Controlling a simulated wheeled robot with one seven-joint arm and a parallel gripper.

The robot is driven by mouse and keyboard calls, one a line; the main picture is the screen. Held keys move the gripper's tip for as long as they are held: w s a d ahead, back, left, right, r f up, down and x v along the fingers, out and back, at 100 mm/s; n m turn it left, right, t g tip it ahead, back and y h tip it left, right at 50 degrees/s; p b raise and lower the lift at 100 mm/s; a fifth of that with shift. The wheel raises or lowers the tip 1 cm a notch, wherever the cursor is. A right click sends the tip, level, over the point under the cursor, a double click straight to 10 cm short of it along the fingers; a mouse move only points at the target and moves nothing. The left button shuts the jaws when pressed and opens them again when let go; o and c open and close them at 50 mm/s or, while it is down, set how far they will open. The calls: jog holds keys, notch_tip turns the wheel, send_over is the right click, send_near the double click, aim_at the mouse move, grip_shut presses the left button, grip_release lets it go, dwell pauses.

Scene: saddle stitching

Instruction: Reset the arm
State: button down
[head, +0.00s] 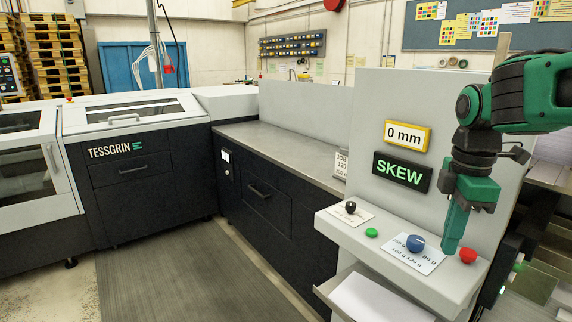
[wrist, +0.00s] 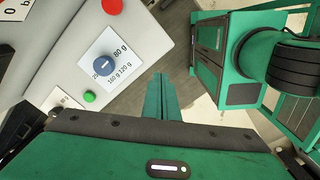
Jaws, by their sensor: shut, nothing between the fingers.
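My gripper (head: 449,248) is green and black, shut and empty. It points down in front of the sloped control panel (head: 340,222), between the blue knob and the red button in the head view. Its closed fingers also show in the wrist view (wrist: 160,85), beside the knob's card and apart from the knob. The arm (head: 530,90) comes in bent from the upper right. The blue knob (head: 415,242) sits on a white card with gram markings; it also shows in the wrist view (wrist: 107,66). Whether the fingers touch the panel edge cannot be told.
The panel also has a red button (head: 467,256), a green button (head: 371,232) and a black knob (head: 350,207). Above are a "0 mm" display (head: 407,136) and a green "SKEW" sign (head: 402,172). White sheets (head: 380,302) lie below. Open floor (head: 190,275) is at lower left.

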jog(key=s+d+f+m, duration=0.4)
jog(key=s+f+m, duration=0.1)
jog(key=s+m, duration=0.4)
jog(key=s+d+f+m, duration=0.5)
jog(key=s+m, duration=0.4)
jog(key=m, duration=0.3)
jog(key=shift+f+m, duration=0.3)
jog(key=shift+m, duration=0.1)
jog(key=shift+w+d+f, duration=0.1)
jog(key=shift+w+f, duration=0.15)
jog(key=shift+w, duration=0.35)
